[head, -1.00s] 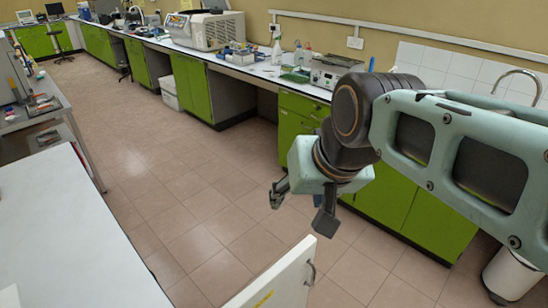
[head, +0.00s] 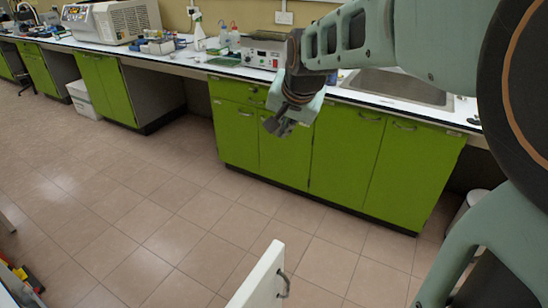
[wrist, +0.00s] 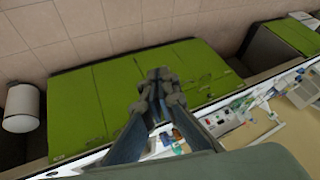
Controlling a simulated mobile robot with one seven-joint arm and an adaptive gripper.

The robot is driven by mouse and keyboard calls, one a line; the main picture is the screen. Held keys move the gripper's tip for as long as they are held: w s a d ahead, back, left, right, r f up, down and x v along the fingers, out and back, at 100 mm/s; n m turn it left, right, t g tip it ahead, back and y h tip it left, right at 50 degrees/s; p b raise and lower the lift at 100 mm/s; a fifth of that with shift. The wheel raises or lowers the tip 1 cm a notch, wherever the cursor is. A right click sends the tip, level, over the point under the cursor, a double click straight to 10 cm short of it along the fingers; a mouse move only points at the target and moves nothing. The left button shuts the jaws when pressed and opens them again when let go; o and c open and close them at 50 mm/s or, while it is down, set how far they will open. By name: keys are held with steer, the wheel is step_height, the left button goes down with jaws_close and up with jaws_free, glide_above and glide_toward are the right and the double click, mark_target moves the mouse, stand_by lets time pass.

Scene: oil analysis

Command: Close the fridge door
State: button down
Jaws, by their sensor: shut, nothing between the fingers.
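The fridge door (head: 257,283) is a white panel at the bottom middle of the head view, seen edge-on from above. A grey bar handle (head: 284,285) is on its right face. The fridge body is out of view, so I cannot tell how far the door stands open. My gripper (head: 278,128) is shut and empty, held up in front of the green cabinets, well beyond the door and apart from it. Its closed fingers also show in the wrist view (wrist: 160,80), with no door there.
Green cabinets (head: 337,165) under a lab bench run along the far side, with a sink (head: 398,86) and instruments on top. A white bin (wrist: 21,107) stands at the cabinets' end. The tiled floor (head: 160,200) between door and cabinets is clear.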

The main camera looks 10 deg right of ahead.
steer(key=s+d+f+m+g+y+b, duration=0.1)
steer(key=s+d+f+m+b, duration=0.25)
steer(key=f, duration=0.45)
steer(key=s+d+f+m+g+y+b, duration=0.1)
steer(key=s+d+f+m+g+b, duration=0.15)
steer(key=s+f+m, duration=0.4)
steer(key=s+d+f+m+g+y+b, duration=0.15)
steer(key=d+f, duration=0.25)
steer(key=f, duration=0.6)
steer(key=m+t+y+b, duration=0.3)
steer(key=m+t+b, duration=0.1)
steer(key=m+b, duration=0.5)
glide_toward(284, 250)
steer(key=shift+x, duration=3.05)
steer(key=shift+d, duration=0.1)
